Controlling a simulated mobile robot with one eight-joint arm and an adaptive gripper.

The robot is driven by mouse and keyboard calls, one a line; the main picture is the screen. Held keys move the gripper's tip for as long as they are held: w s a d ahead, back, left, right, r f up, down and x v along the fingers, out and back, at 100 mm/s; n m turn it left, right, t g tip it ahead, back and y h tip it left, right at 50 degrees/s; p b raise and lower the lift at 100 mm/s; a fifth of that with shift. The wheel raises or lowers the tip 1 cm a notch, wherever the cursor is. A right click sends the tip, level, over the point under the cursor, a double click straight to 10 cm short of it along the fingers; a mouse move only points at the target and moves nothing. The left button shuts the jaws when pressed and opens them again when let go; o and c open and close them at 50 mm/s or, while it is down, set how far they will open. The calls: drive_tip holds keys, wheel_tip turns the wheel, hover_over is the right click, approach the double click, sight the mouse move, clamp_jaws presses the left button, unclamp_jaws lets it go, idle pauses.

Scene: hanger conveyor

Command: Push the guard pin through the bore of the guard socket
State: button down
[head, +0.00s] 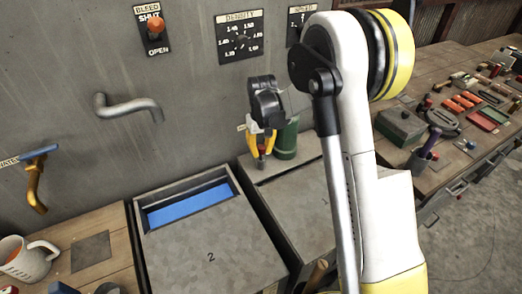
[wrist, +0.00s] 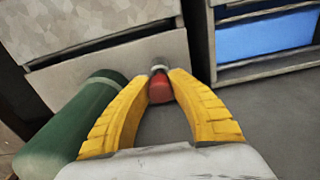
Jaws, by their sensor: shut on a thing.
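My gripper (head: 262,150) is near the grey wall, above the gap beside the bin marked 2. In the wrist view its two yellow fingers (wrist: 160,78) are closed around a small red piece with a grey metal end, which I take to be the guard pin (wrist: 160,90). The red piece also shows between the fingers in the head view (head: 262,149). The metal end points away from my palm, toward a pale panel edge. I cannot make out the guard socket or its bore in either view. I cannot tell whether the pin touches anything ahead.
A green cylinder (head: 287,138) stands close to the right of my gripper; in the wrist view it lies to the left (wrist: 75,125). The bin marked 2 (head: 205,245) has a blue-lined opening. A bent grey handle (head: 128,106) and a bleed lever (head: 155,27) are on the wall.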

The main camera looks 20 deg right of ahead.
sight(262, 147)
drive_tip(key=shift+f+b, duration=0.95)
drive_tip(key=shift+f, duration=0.25)
idle(0.5)
drive_tip(key=c, duration=1.5)
unclamp_jaws()
drive_tip(key=shift+c, duration=0.2)
drive_tip(key=o, duration=0.6)
drive_tip(key=shift+r, duration=0.1)
drive_tip(key=r, duration=1.2)
drive_tip(key=shift+s, duration=0.25)
drive_tip(key=shift+f, duration=0.1)
